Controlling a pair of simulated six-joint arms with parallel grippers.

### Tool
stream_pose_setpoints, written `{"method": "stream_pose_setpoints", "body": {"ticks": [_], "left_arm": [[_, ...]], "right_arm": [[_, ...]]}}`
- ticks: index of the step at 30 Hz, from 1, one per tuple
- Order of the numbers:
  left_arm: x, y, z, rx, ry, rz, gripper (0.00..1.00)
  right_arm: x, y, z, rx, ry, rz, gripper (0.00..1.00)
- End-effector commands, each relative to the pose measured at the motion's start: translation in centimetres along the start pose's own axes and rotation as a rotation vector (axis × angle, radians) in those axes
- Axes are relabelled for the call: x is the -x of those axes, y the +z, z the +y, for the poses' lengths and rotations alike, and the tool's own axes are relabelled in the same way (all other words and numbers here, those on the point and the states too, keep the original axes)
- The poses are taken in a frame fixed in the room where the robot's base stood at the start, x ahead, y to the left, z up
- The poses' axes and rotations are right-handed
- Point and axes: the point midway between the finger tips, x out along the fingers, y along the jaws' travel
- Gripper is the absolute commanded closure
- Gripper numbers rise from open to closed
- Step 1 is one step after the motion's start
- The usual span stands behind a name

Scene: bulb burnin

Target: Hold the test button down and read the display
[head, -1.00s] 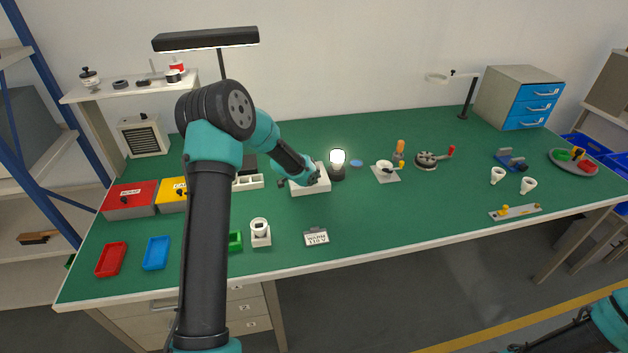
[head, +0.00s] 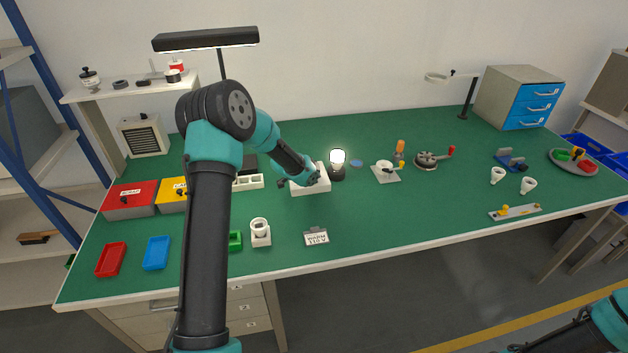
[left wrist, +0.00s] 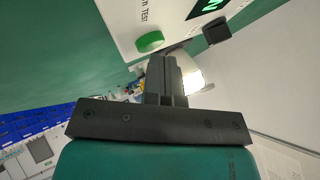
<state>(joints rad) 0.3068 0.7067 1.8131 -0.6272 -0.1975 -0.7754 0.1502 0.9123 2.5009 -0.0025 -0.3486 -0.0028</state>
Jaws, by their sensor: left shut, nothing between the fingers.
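The white test box (head: 312,190) stands mid-table in the head view, partly covered by my left gripper (head: 318,176). The left wrist view shows part of the box (left wrist: 122,20) with a "TEST" label, the round green button (left wrist: 150,41) and a dark display (left wrist: 207,8) with green digits, cut off by the frame edge. My left gripper (left wrist: 165,58) is shut and empty, its tips close by the green button. I cannot tell whether they touch it. A lit bulb (head: 338,158) stands in a dark socket right of the box. My right gripper is out of view.
A white stand (head: 386,174) and a round black fixture (head: 426,161) lie to the right. The front middle of the green table (head: 400,215) is clear.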

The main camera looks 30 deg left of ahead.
Motion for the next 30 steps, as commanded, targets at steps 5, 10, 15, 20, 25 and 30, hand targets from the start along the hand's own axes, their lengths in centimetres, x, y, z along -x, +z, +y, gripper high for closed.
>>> {"method": "stream_pose_setpoints", "body": {"ticks": [5, 10, 15, 20, 25, 30], "left_arm": [[0.0, 0.0, 0.0, 0.0, 0.001, 0.0, 1.0], [0.0, 0.0, 0.0, 0.0, 0.001, 0.0, 1.0], [0.0, 0.0, 0.0, 0.0, 0.001, 0.0, 1.0], [0.1, -0.1, -0.1, 0.0, 0.0, 0.0, 1.0], [0.6, -0.5, -0.4, 0.0, 0.0, 0.0, 1.0], [1.1, -0.8, -0.8, -0.001, 0.0, 0.0, 1.0]], "right_arm": [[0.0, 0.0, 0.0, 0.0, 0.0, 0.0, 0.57], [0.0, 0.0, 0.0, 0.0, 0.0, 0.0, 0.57], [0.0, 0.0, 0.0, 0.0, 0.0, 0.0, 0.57], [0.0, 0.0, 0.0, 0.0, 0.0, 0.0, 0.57], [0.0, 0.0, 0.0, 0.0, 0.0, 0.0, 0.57], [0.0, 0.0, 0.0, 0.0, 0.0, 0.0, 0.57]]}}
